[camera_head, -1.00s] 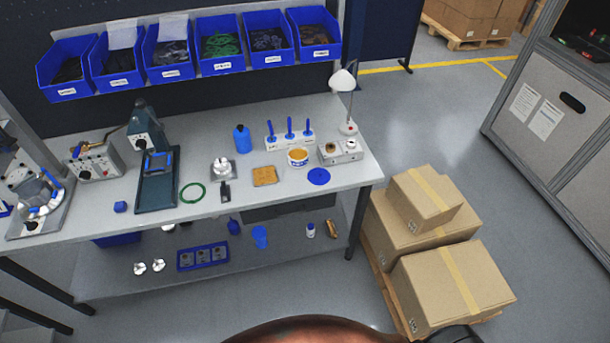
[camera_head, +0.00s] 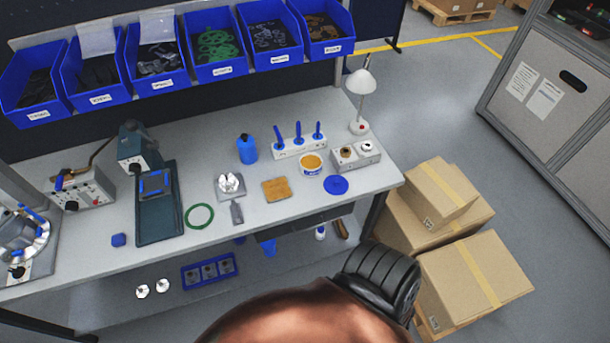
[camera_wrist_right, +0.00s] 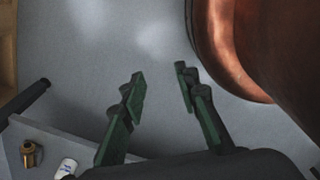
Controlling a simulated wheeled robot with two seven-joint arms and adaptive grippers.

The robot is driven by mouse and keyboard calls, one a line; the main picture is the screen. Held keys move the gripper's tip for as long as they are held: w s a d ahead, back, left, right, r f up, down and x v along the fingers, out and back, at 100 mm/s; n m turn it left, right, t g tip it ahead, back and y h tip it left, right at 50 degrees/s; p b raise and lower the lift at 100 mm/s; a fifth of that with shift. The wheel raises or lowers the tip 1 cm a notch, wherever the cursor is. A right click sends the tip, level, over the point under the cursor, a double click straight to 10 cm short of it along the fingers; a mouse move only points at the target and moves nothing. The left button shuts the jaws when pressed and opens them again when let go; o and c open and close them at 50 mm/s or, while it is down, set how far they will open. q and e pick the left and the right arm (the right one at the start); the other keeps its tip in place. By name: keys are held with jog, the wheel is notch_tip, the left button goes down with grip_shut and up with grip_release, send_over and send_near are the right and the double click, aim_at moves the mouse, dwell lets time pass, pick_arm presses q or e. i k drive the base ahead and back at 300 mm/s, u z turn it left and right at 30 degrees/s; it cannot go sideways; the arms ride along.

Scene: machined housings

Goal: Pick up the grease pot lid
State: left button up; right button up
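The grease pot lid (camera_head: 336,185) is a flat blue disc lying on the bench top near its front right edge. The grease pot (camera_head: 311,165) is a white tub, open, with orange-brown grease inside; it stands just behind and left of the lid, apart from it. My right gripper (camera_wrist_right: 160,80) shows in the right wrist view with its two dark green-padded fingers apart and nothing between them. It is over grey floor; the lid does not show in that view. Neither gripper shows in the head view.
A tan square pad (camera_head: 276,189) lies left of the pot. A grey box with knobs (camera_head: 368,157) and a white lamp (camera_head: 362,82) stand behind the lid. Cardboard boxes (camera_head: 470,268) are stacked right of the bench. A lower shelf (camera_wrist_right: 50,145) holds small items.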

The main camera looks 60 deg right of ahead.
aim_at(336, 185)
jog(key=z, duration=0.1)
jog(key=i, duration=0.7)
jog(key=z, duration=1.05)
jog(key=i, duration=0.5)
jog(key=z, duration=0.55)
